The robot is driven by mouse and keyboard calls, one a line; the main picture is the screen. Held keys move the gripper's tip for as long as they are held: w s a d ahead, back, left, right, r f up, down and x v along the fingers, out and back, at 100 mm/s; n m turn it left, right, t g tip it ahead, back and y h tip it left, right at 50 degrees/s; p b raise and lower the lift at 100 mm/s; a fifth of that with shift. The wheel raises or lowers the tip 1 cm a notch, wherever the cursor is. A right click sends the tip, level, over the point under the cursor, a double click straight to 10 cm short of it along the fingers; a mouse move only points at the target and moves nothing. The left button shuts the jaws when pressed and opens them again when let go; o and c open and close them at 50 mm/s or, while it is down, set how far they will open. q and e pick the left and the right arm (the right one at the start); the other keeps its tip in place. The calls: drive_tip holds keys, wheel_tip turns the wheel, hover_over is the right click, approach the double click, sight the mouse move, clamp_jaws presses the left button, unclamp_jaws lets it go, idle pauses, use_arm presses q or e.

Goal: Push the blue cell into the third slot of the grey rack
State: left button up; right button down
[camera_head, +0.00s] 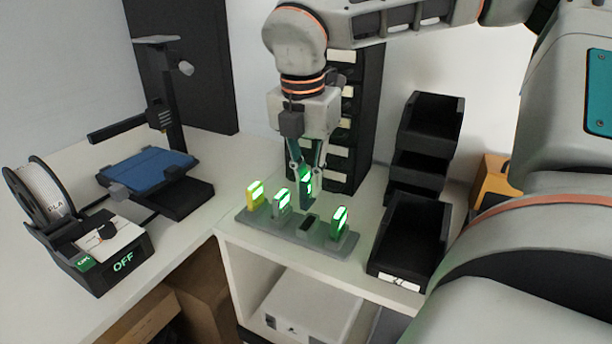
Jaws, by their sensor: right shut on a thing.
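The grey rack (294,236) lies near the front edge of the white counter. From the left it holds a yellow cell (254,196), a greyish cell (281,203), a dark empty slot (308,222) and a dark green cell (339,223). My right gripper (305,172) points down from above and is shut on the blue cell (308,199). This cell looks dark blue with a lit green face, and it is upright. It shows just above and behind the empty slot in the picture; its exact height is hard to tell. My left gripper is out of view.
Black open bins (408,238) stand right of the rack, with a black drawer tower (352,130) behind. A 3D printer with a blue bed (148,170) and a filament spool (42,190) are at left. The counter between printer and rack is clear.

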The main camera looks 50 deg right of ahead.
sight(308, 197)
drive_tip(key=shift+f+b, duration=0.3)
drive_tip(key=shift+f, duration=1.8)
use_arm(q)
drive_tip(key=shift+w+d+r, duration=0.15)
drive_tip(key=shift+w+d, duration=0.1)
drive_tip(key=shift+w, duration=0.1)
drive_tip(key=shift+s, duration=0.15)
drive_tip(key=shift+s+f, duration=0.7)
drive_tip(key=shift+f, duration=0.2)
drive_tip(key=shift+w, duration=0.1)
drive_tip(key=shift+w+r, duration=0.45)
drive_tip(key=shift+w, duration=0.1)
drive_tip(key=shift+b, duration=0.3)
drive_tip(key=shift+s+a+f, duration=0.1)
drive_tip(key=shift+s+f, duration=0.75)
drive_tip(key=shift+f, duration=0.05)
